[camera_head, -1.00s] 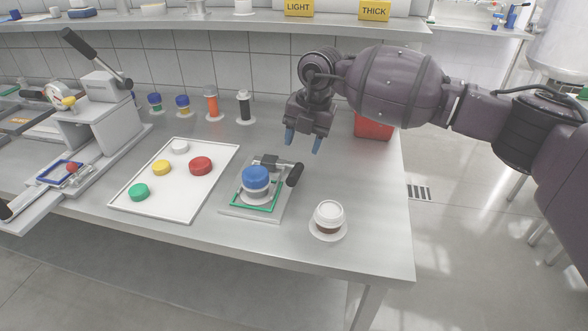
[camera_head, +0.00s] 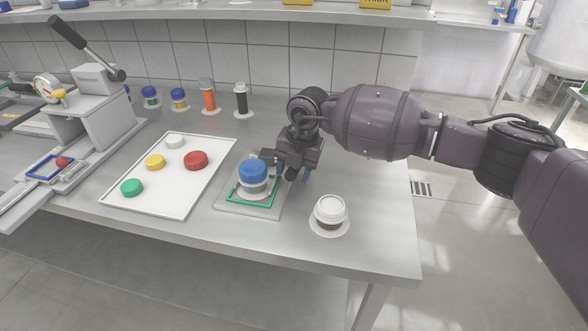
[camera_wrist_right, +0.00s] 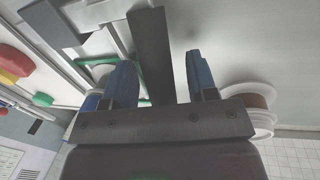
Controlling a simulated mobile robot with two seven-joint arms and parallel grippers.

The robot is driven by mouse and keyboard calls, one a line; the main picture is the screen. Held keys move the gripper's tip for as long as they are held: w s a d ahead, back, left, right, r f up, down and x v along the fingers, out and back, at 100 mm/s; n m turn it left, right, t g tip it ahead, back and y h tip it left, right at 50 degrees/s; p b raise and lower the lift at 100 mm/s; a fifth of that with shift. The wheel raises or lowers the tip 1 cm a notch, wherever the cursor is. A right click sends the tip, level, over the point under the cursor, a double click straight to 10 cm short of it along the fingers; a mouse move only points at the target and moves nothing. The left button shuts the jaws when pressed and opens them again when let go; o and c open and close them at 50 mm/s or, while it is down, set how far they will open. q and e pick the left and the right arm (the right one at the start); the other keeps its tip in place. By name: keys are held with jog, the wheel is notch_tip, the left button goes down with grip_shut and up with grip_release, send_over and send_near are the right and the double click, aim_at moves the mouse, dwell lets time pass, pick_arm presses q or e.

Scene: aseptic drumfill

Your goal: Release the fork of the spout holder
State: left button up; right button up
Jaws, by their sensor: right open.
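The spout holder (camera_head: 228,203) is a grey plate with a green frame on the table. A blue-capped spout (camera_head: 253,172) stands upright in it. The black handle (camera_head: 291,174) of the fork's lever is at the holder's right rear, partly hidden by my right gripper (camera_head: 292,170). The gripper is open, pointing down, with its blue fingertips on either side of the handle. In the right wrist view, a dark bar that looks like the handle (camera_wrist_right: 150,50) lies between the fingers (camera_wrist_right: 161,75), with gaps to both. My left gripper is not in view.
A white tray (camera_head: 140,203) with coloured caps lies left of the holder. A white-capped jar (camera_head: 330,212) stands to the right, near the front edge. A lever press (camera_head: 92,100) is at far left; several small bottles stand along the back wall.

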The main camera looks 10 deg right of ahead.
grip_shut()
